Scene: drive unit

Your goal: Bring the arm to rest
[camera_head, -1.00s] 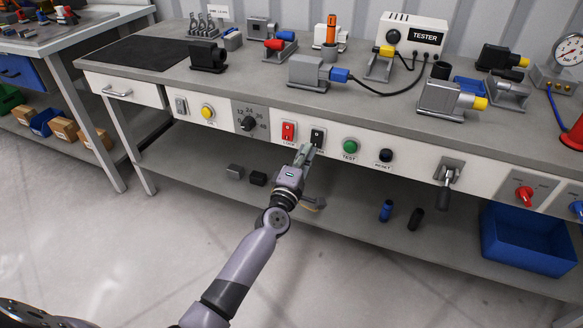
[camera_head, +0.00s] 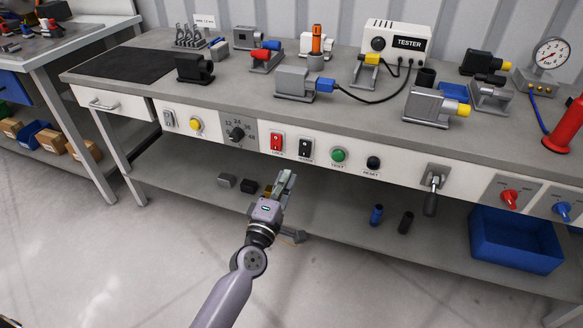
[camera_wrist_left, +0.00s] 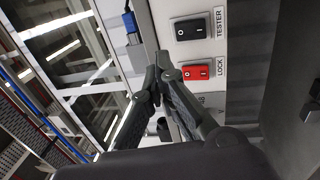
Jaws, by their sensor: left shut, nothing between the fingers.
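My left gripper (camera_head: 284,182) is shut and empty in the head view. It is in front of the bench's front panel, below the red LOCK switch (camera_head: 277,142) and the black TESTER switch (camera_head: 305,147), apart from both. In the left wrist view the shut fingertips (camera_wrist_left: 156,72) show near the panel, with the red switch (camera_wrist_left: 196,72) and black switch (camera_wrist_left: 193,29) beside them. My right gripper is in neither view.
The workbench (camera_head: 225,83) holds the tester box (camera_head: 395,42), several motor-like units and a gauge (camera_head: 551,54). Its panel carries more buttons and a lever (camera_head: 432,190). A blue bin (camera_head: 515,240) sits on the lower shelf. The floor (camera_head: 130,245) in front is open.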

